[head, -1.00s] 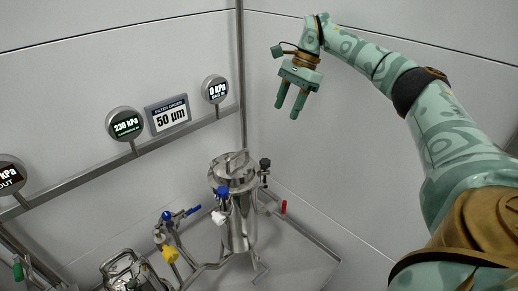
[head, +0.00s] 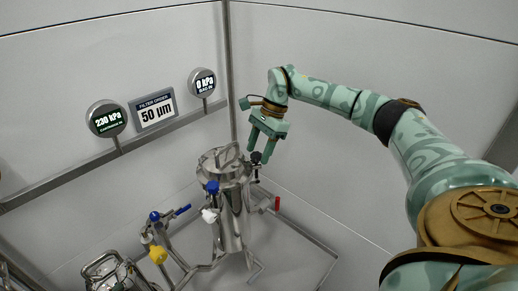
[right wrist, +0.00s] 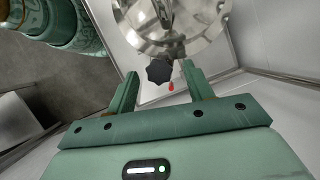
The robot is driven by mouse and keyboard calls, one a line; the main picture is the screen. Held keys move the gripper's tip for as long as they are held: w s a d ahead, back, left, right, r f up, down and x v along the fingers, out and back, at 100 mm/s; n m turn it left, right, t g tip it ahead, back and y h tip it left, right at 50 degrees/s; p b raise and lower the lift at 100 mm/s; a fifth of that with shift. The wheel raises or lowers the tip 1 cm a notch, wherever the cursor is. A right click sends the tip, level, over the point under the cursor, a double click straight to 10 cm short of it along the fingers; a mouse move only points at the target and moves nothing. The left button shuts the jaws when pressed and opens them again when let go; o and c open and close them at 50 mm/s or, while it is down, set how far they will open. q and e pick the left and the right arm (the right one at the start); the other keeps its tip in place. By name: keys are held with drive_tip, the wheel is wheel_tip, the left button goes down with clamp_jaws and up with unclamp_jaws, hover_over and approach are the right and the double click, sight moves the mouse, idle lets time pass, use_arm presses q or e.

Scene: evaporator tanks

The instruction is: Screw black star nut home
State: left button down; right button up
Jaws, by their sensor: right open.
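The black star nut (head: 256,157) sits on the right side of the steel filter vessel (head: 229,215), near its lid. It also shows in the right wrist view (right wrist: 159,71) as a dark lobed knob beside the vessel's round lid (right wrist: 180,22). My right gripper (head: 259,158) is open and empty, pointing down over the nut. In the right wrist view the nut shows between and beyond the two fingertips (right wrist: 160,77), apart from both. A blue-topped knob (head: 212,187) is on the vessel's front. My left gripper is not in view.
A red handle (head: 277,203) is right of the vessel. Blue-handled (head: 182,210) and yellow-handled (head: 158,255) valves stand at lower left. Gauges (head: 107,119) and a filter sign (head: 155,110) hang on the rail behind.

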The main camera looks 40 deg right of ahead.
drive_tip(key=shift+c, duration=1)
drive_tip(key=c, duration=0.8)
